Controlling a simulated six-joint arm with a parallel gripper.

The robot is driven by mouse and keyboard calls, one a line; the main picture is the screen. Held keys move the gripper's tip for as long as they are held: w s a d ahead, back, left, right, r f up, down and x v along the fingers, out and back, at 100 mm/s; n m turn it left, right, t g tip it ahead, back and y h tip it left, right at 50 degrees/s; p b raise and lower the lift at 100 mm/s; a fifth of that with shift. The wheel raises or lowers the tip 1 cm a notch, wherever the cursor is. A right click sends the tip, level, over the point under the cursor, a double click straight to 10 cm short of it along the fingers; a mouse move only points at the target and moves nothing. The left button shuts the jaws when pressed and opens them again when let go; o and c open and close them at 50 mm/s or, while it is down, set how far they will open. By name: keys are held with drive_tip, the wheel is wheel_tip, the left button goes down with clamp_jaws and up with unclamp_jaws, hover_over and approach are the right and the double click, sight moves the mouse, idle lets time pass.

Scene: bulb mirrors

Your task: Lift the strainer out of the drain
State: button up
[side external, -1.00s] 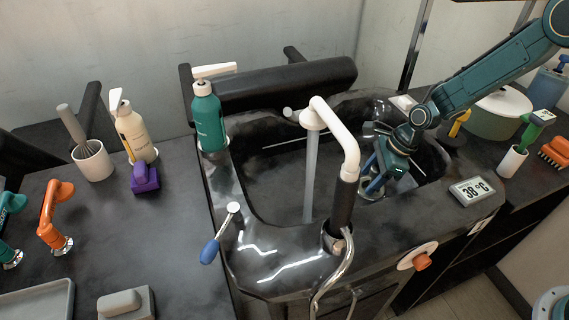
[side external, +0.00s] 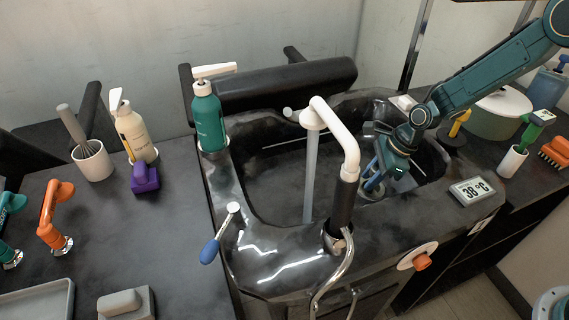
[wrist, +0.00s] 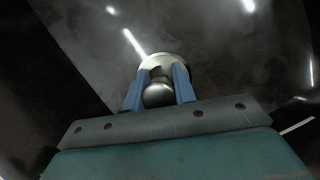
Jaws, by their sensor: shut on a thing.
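The strainer (wrist: 176,59) shows in the wrist view as a pale metal disc with a rounded metal knob (wrist: 158,93) on it. My gripper (wrist: 158,82) has its two blue fingers on either side of the knob, shut on it. In the side view my gripper (side external: 376,178) reaches down into the right part of the black sink basin (side external: 270,185). A bit of the strainer's metal rim (side external: 371,192) shows below the fingers there. The drain itself is hidden, and I cannot tell whether the strainer is seated or raised.
A white and black faucet (side external: 345,150) with a thin stream of water (side external: 310,175) stands left of my gripper. A teal bottle (side external: 209,120) stands at the sink's left rim. A temperature display (side external: 473,190) sits on the right rim. The basin's middle is otherwise clear.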

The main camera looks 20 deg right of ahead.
drive_tip(key=shift+r, duration=0.15)
wheel_tip(320, 180, up, 20)
idle(0.6)
